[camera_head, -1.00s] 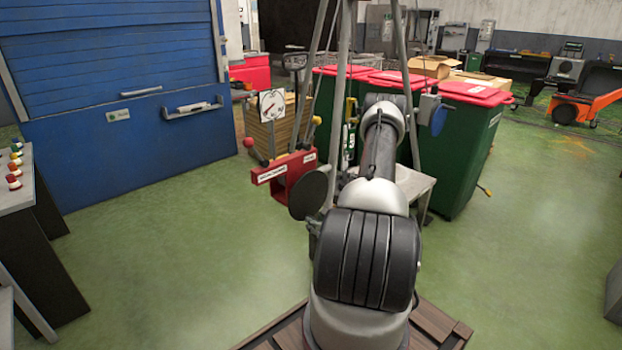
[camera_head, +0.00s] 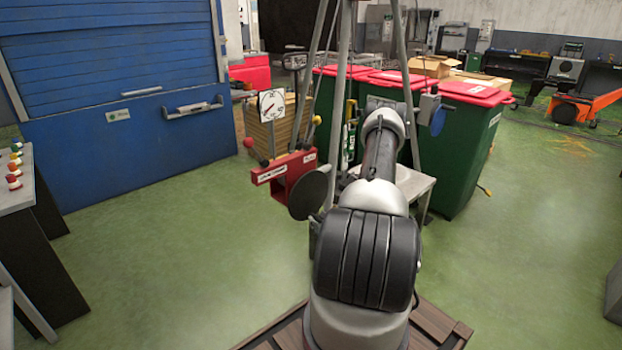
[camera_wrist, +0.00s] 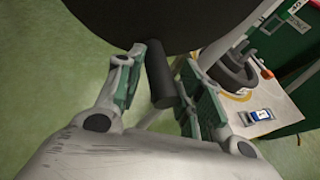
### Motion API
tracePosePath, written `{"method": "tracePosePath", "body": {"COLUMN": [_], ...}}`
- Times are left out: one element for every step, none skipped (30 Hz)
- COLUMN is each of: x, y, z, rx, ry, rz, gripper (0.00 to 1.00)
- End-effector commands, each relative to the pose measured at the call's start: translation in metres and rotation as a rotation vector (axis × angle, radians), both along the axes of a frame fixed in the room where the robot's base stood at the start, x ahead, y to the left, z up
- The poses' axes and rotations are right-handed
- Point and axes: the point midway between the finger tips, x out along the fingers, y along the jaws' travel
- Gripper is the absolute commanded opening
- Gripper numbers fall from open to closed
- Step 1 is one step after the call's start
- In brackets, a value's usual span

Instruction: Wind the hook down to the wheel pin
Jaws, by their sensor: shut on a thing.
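My gripper (camera_wrist: 163,62) is shut on a dark cylindrical crank handle (camera_wrist: 160,88) in the wrist view, with one green-padded finger on each side. The handle juts from a large dark disc (camera_wrist: 155,20). In the head view a dark round disc (camera_head: 309,195) shows left of my arm, and my arm hides the gripper. A yellow piece (camera_head: 351,112), perhaps the hook or its block, hangs between the tripod legs. A dark ring-like wheel (camera_wrist: 236,72) lies on the light table in the wrist view. I cannot make out the wheel pin.
Grey tripod legs (camera_head: 343,90) stand around my arm. Green bins with red lids (camera_head: 475,93) stand behind. The green floor at left and right is open.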

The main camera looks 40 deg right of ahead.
Motion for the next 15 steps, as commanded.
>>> {"method": "tracePosePath", "body": {"x": [0.001, 0.001, 0.001, 0.001, 0.001, 0.001, 0.001, 0.001, 0.002, 0.002, 0.002, 0.002, 0.002, 0.002, 0.002], "y": [-0.006, -0.007, -0.008, -0.009, -0.010, -0.012, -0.013, -0.014, -0.016, -0.017, -0.018, -0.020, -0.020, -0.021, -0.022], "z": [0.003, 0.003, 0.003, 0.003, 0.004, 0.004, 0.004, 0.004, 0.005, 0.005, 0.005, 0.005, 0.005, 0.005, 0.005], "rx": [-0.015, -0.024, -0.040, -0.054, -0.068, -0.087, -0.101, -0.115, -0.134, -0.147, -0.159, -0.175, -0.184, -0.192, -0.201], "ry": [-0.008, -0.009, -0.011, -0.012, -0.013, -0.014, -0.016, -0.017, -0.019, -0.021, -0.021, -0.022, -0.023, -0.024, -0.024], "rz": [-0.009, -0.009, -0.009, -0.009, -0.009, -0.009, -0.009, -0.008, -0.008, -0.009, -0.008, -0.008, -0.008, -0.008, -0.008], "gripper": [0.00, 0.00, 0.00, 0.00, 0.00, 0.00, 0.00, 0.00, 0.00, 0.00, 0.00, 0.00, 0.00, 0.00, 0.00]}}
